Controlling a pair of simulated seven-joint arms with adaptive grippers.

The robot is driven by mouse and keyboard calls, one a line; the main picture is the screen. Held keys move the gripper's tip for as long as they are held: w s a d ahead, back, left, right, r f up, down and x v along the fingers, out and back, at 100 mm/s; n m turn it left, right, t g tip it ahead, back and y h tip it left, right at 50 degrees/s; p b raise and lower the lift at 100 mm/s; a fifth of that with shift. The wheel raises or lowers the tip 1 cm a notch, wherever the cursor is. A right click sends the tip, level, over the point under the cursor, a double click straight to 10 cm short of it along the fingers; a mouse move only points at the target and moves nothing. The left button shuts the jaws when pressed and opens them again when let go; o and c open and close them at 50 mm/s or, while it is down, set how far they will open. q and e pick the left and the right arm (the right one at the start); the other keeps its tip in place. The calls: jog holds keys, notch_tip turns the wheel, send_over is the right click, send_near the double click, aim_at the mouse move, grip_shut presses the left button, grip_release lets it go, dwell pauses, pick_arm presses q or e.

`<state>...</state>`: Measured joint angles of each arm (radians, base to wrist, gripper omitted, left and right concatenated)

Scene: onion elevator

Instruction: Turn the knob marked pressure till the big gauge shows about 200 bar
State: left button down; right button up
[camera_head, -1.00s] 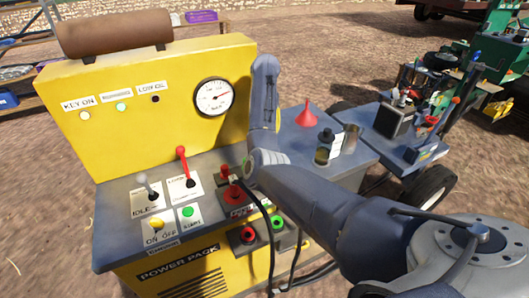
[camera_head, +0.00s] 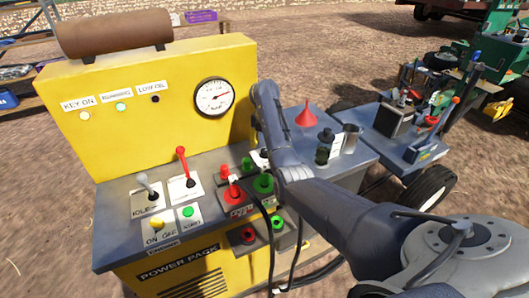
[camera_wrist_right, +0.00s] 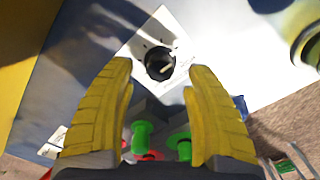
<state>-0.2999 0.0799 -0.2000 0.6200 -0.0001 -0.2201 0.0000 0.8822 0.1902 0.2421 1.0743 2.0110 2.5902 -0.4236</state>
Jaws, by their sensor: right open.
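The big gauge (camera_head: 214,98) is a round white dial on the yellow panel. Its needle points right and slightly up; its numbers are too small to read. In the right wrist view a black round knob (camera_wrist_right: 160,64) with a pale pointer line sits on a white plate. My right gripper (camera_wrist_right: 158,72) has two yellow fingers, spread open and empty, with the knob between and beyond the fingertips. My left gripper is not in view.
A red lever (camera_head: 183,165), a grey lever (camera_head: 146,184) and red and green couplings (camera_head: 263,183) with black hoses crowd the console. A dark bottle (camera_head: 324,147), a metal cup (camera_head: 350,139) and a red funnel (camera_head: 307,117) stand right of my arm.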

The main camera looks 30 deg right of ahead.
aim_at(265, 150)
jog(key=shift+f, duration=1.6)
jog(key=shift+c, duration=0.5)
grip_shut()
